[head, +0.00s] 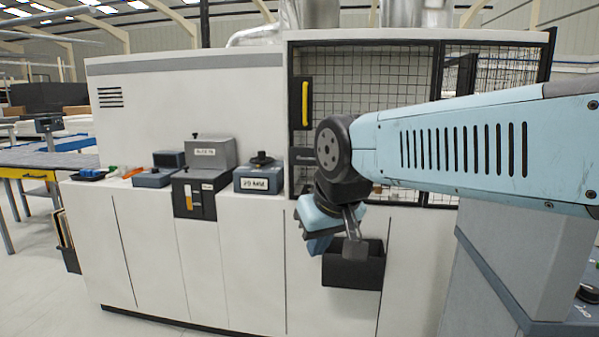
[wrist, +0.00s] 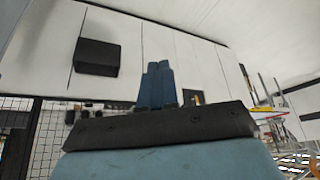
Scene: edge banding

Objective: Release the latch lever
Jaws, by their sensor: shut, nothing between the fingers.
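No part is marked as the latch lever, and I cannot tell which one it is. A yellow upright handle (head: 305,103) sits on a black plate at the left of the mesh guard. A small yellow-orange strip (head: 188,200) shows on the dark front of a grey unit (head: 210,152) on the ledge. My gripper (head: 319,246) hangs in front of the cabinet, to the right of that unit and below the yellow handle, apart from both. In the wrist view its blue fingers (wrist: 158,84) are together and empty.
A black open box (head: 353,270) is on the cabinet front, just right of my gripper. A blue-grey box labelled 29 MM (head: 259,175) and a low blue-grey box (head: 153,178) stand on the ledge. The mesh guard (head: 372,80) rises behind my arm. Floor is clear at lower left.

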